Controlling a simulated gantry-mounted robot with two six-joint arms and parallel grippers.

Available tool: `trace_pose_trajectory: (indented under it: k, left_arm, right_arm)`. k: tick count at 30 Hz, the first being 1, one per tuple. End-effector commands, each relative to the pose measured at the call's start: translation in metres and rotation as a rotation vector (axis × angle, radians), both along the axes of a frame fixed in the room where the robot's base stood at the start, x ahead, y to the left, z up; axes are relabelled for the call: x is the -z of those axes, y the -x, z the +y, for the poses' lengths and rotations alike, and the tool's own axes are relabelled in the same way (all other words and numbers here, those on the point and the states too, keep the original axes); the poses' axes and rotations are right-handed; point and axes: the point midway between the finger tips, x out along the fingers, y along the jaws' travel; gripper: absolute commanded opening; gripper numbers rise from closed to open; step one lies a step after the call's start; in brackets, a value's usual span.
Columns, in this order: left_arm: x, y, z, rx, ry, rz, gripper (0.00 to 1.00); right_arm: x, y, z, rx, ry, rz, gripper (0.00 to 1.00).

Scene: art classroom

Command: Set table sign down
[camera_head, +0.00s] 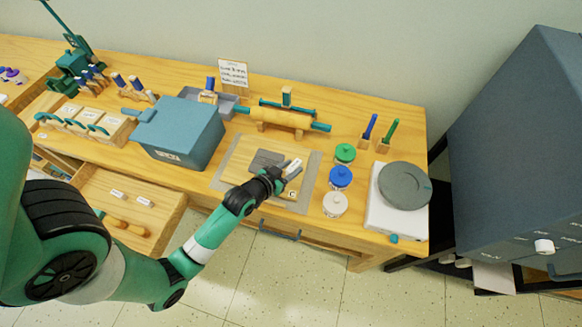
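My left gripper (277,177) is over the wooden board with a grey border (236,170) at the middle of the workbench. A small whitish piece with a grey mark (292,167), possibly the table sign, is tilted at its fingertips. The fingers are small and dark, so I cannot tell whether they are closed on it or whether it touches the board. A flat dark grey piece (265,159) shows just left of it. A white card with handwriting (233,73) stands upright at the back of the bench. My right gripper is not in view.
Green (345,152), blue (340,177) and white (335,204) lidded jars stand close to the right. Beyond them is a white scale-like device with a round grey top (404,184). A blue-grey box (180,131) stands left.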

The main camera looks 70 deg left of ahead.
Motion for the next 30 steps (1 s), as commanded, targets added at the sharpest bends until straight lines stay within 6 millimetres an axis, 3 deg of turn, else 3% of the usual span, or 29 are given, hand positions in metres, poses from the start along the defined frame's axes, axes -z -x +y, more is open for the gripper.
trace_pose_trajectory:
  k: [13,24,30]
  left_arm:
    - [-0.006,0.003,-0.002,0.0,0.001,0.002,0.56]
    - [-0.045,0.066,-0.039,0.0,0.002,0.002,0.56]
    - [-0.057,0.089,-0.052,0.0,0.002,0.001,0.56]
  right_arm:
    - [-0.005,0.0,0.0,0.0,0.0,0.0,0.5]
    - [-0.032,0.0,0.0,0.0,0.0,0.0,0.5]
    - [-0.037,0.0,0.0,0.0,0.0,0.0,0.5]
